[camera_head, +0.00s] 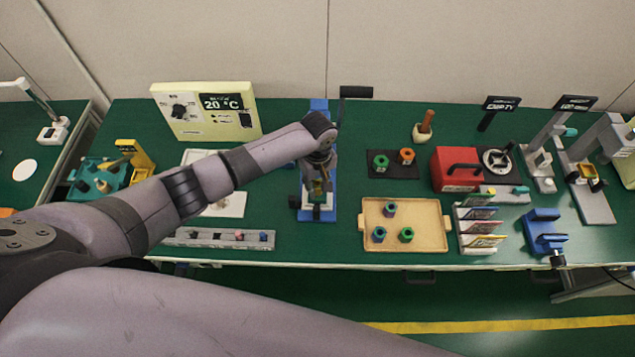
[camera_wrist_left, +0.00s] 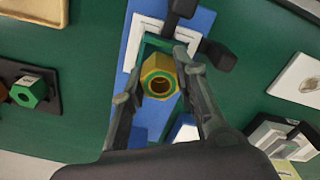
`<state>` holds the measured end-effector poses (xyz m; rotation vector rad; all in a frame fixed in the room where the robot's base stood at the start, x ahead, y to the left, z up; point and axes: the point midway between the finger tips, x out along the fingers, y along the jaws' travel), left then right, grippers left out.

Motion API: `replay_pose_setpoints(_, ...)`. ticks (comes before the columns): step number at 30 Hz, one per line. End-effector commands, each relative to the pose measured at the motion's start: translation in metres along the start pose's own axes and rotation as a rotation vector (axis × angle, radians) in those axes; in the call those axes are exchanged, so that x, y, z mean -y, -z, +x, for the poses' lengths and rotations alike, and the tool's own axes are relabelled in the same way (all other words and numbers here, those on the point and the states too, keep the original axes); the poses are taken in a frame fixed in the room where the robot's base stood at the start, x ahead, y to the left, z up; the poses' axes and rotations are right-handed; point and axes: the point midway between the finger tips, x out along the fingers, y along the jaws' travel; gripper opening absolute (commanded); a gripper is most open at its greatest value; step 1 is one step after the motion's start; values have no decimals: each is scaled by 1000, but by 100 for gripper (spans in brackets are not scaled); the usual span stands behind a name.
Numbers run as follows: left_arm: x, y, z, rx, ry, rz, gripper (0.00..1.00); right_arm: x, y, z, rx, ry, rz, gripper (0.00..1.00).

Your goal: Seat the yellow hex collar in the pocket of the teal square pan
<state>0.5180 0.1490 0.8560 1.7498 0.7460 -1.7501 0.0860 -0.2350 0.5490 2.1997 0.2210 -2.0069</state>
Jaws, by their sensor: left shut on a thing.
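The yellow hex collar (camera_wrist_left: 148,64) shows in the left wrist view, with a round bore and a green ring at its near end. My left gripper (camera_wrist_left: 160,85) is shut on it, one finger on each side. In the head view my left gripper (camera_head: 319,186) is over the blue stand, and the collar is small and partly hidden there. A teal edge, apparently the teal square pan (camera_wrist_left: 152,41), shows just behind the collar inside a white square frame. The collar overlaps it in view; I cannot tell whether they touch. The pocket is hidden. My right gripper is not in view.
The blue stand (camera_head: 320,106) has a black handle (camera_head: 357,92) above. A tan tray (camera_head: 380,246) with several collars is to the right. A grey rack (camera_head: 200,237) lies front left. A red box (camera_head: 453,178) stands further right. Green table shows bare between the stand and tray.

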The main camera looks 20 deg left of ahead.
Motion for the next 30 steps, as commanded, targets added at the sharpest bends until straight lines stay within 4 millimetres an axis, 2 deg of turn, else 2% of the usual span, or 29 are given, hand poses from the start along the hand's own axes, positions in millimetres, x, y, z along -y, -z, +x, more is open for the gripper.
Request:
replay_pose_setpoints(24, 0, 0, 21, 0, -1, 0, 0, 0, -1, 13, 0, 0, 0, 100)
replay_pose_setpoints(25, 0, 0, 21, 0, -1, 0, 29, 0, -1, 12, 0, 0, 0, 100)
replay_pose_setpoints(30, 0, 0, 21, 0, 0, 0, 40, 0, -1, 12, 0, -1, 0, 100)
